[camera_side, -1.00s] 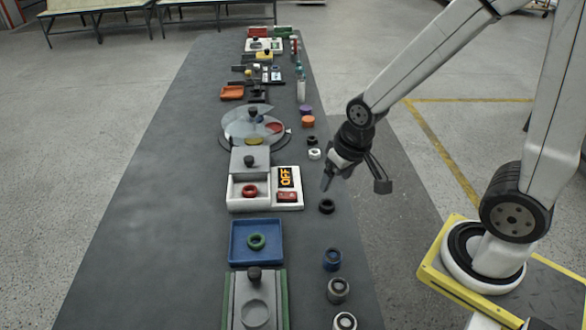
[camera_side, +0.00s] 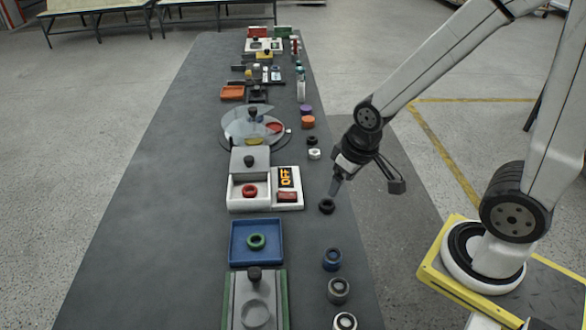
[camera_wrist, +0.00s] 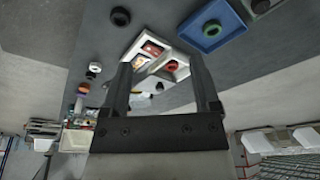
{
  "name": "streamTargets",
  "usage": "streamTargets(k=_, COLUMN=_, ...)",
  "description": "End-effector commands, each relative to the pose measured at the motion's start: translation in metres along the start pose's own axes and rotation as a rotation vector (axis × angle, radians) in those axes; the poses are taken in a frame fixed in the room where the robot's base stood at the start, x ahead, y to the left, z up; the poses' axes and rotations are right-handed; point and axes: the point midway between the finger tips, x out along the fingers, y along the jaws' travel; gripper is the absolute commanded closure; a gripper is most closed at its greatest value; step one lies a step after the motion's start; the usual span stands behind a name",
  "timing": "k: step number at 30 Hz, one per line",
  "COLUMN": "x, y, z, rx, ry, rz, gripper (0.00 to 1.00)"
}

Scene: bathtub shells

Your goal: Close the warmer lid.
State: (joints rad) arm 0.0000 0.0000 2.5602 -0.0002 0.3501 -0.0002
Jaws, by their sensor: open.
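The warmer (camera_side: 236,206) is a white box with an "OFF" display and a red switch (camera_side: 287,196) on its right side. Its left compartment is uncovered, and a red ring (camera_side: 249,191) sits inside. The grey lid (camera_side: 240,157), with a black knob (camera_side: 249,161), lies at the far side of that compartment. My gripper (camera_side: 366,188) is open and empty, above the table's right edge to the right of the warmer. One finger shows close to a loose black ring (camera_side: 327,206); contact cannot be told. In the wrist view the warmer (camera_wrist: 137,47) shows between my gripper's fingers (camera_wrist: 160,75).
A blue tray (camera_side: 234,243) with a green ring stands nearer the camera. A round, clear-covered dish (camera_side: 234,127) stands behind the lid. Several small rings and jars line the table's right edge, including a blue one (camera_side: 332,259). The table's left side is clear.

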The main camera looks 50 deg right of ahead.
Motion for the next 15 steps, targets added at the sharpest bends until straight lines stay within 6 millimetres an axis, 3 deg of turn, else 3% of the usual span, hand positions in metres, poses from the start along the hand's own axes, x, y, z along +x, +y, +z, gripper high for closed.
streamTargets(k=1, x=0.000, y=0.000, z=0.000, rx=0.000, ry=0.000, rz=0.000, gripper=0.31)
streamTargets(k=6, x=0.000, y=0.000, z=-0.006, rx=0.005, ry=0.001, rz=0.001, gripper=0.85)
streamTargets(k=8, x=0.001, y=0.001, z=-0.011, rx=0.010, ry=0.001, rz=0.002, gripper=1.00)
streamTargets(k=15, x=0.006, y=0.004, z=-0.056, rx=0.055, ry=0.008, rz=0.011, gripper=1.00)
